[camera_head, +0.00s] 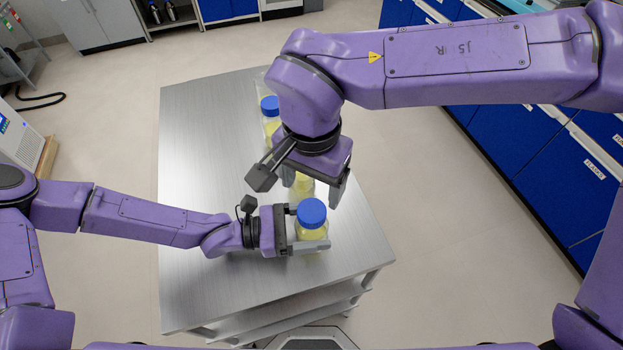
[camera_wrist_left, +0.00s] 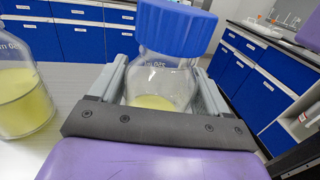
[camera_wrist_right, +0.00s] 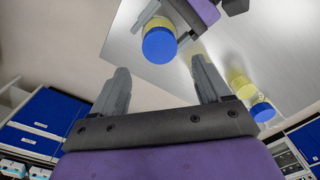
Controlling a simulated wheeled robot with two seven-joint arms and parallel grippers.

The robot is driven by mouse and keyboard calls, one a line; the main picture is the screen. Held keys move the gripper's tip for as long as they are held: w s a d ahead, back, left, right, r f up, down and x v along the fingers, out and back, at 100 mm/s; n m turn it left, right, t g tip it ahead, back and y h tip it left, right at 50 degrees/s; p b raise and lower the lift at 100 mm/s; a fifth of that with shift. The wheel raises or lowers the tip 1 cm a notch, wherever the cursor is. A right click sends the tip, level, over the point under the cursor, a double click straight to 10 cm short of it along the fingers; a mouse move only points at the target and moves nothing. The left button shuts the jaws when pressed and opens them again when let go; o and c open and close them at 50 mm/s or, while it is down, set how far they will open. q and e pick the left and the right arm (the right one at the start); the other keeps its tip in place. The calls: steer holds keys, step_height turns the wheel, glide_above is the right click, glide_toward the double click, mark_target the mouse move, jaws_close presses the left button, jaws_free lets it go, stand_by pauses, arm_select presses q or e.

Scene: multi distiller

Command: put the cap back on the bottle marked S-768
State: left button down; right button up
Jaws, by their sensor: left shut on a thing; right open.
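A glass bottle (camera_head: 311,232) with yellow liquid stands upright near the front right of the table, with a blue cap (camera_head: 312,212) on its mouth. My left gripper (camera_head: 312,238) is shut around this bottle's body. The left wrist view shows the same bottle (camera_wrist_left: 160,82) between the fingers, its cap (camera_wrist_left: 176,28) on top. My right gripper (camera_head: 313,190) is open and empty, above and behind that cap. In the right wrist view the blue cap (camera_wrist_right: 159,45) lies just beyond the open fingers. No S-768 marking is readable.
A third, blue-capped bottle (camera_head: 270,108) stands farther back. The metal table's (camera_head: 205,150) left side is clear.

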mark_target(312, 210)
arm_select(q)
steer(key=shift+f, duration=0.15)
arm_select(e)
step_height(312, 210, down, 8)
steer(key=shift+f, duration=0.1)
stand_by(0.5)
steer(key=c, duration=1.1)
steer(key=m, duration=0.4)
steer(key=shift+w+m, duration=0.1)
steer(key=shift+m, duration=0.3)
steer(key=m, duration=0.7)
steer(key=o, duration=1.2)
steer(key=shift+c, duration=0.2)
